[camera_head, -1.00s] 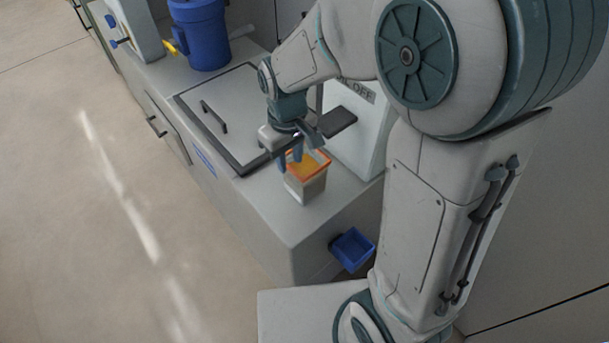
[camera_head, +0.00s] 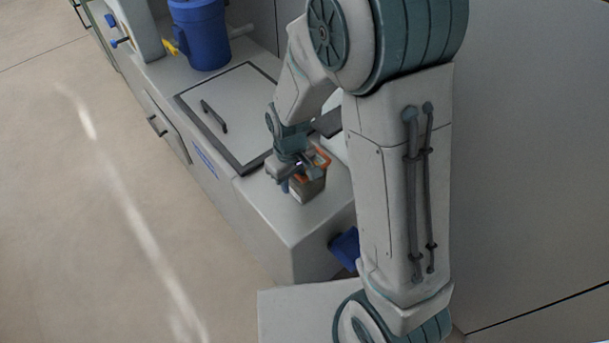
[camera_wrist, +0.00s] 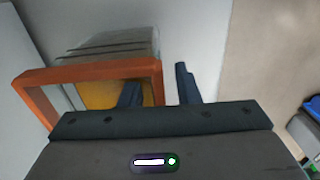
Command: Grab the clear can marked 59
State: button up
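The clear can (camera_head: 311,189) with an orange rim stands on the grey counter near its front corner. No number on it can be read. In the wrist view the can (camera_wrist: 115,46) shows its orange square rim and a yellow-orange inside. My gripper (camera_head: 297,182) is over the can. In the wrist view my gripper (camera_wrist: 158,84) has its fingers apart, one over the can's opening and the other outside its right side. The right rim and wall lie between them. I cannot tell whether either finger touches.
A framed lid with a black handle (camera_head: 214,116) is set in the counter (camera_head: 262,205) behind the can. A blue container (camera_head: 200,35) stands farther back. A blue bin (camera_head: 345,248) hangs at the counter's end, partly behind my arm. The floor at left is clear.

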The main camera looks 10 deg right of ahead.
grip_shut()
jog(key=shift+r, duration=0.1)
dwell(1.2)
